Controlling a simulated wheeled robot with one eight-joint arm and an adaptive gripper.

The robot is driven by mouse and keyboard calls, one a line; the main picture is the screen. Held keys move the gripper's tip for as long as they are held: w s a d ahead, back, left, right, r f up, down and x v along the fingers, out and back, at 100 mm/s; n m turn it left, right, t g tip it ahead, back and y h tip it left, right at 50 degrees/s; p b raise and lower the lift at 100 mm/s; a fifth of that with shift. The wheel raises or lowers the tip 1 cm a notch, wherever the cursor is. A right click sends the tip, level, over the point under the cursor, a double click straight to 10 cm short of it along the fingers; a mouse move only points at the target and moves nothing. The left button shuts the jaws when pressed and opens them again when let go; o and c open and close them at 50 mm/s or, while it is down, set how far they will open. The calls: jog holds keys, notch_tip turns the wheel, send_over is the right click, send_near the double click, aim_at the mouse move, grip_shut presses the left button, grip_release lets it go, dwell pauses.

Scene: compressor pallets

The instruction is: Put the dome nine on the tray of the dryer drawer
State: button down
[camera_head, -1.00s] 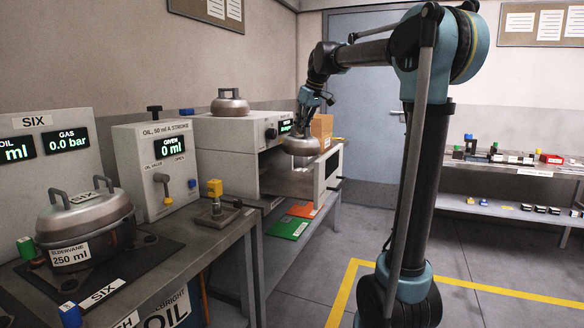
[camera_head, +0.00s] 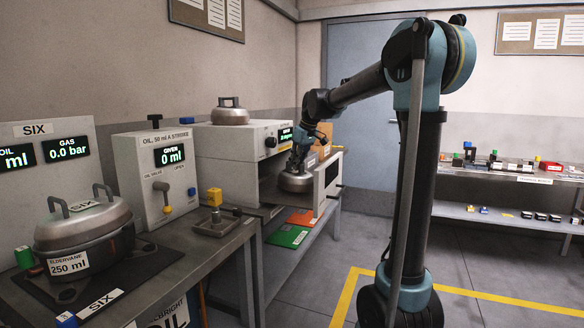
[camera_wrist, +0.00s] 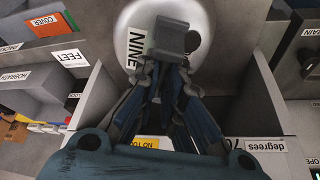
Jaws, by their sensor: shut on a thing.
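The dome nine (camera_head: 296,183) is a grey-silver rounded lid. In the wrist view it is a pale dome (camera_wrist: 133,17) with a "NINE" label beside the handle. My gripper (camera_head: 299,164) is shut on its handle from above. The dryer (camera_head: 228,155) is a white box with a small display. Its drawer (camera_head: 331,174) is pulled out toward the right, and the dome is low inside it, between the dryer body and the drawer front. I cannot tell whether the dome touches the tray, which is mostly hidden.
Another dome (camera_head: 230,113) sits on top of the dryer. A lidded pot (camera_head: 84,228) labelled SIX and an oil dispenser (camera_head: 155,175) stand on the near bench. Green (camera_head: 287,236) and orange (camera_head: 302,217) sheets lie on the shelf below the drawer. A cardboard box (camera_head: 322,140) stands behind.

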aim_at(300, 174)
jog(key=shift+w+a, duration=0.25)
jog(key=shift+a, duration=0.55)
jog(key=shift+w+a+f, duration=0.1)
jog(key=shift+a+f, duration=0.1)
jog(key=shift+a, duration=0.1)
jog(key=shift+d+f, duration=0.1)
jog(key=shift+f, duration=0.3)
jog(key=c, duration=1.7)
grip_release()
jog(key=v, duration=1.2)
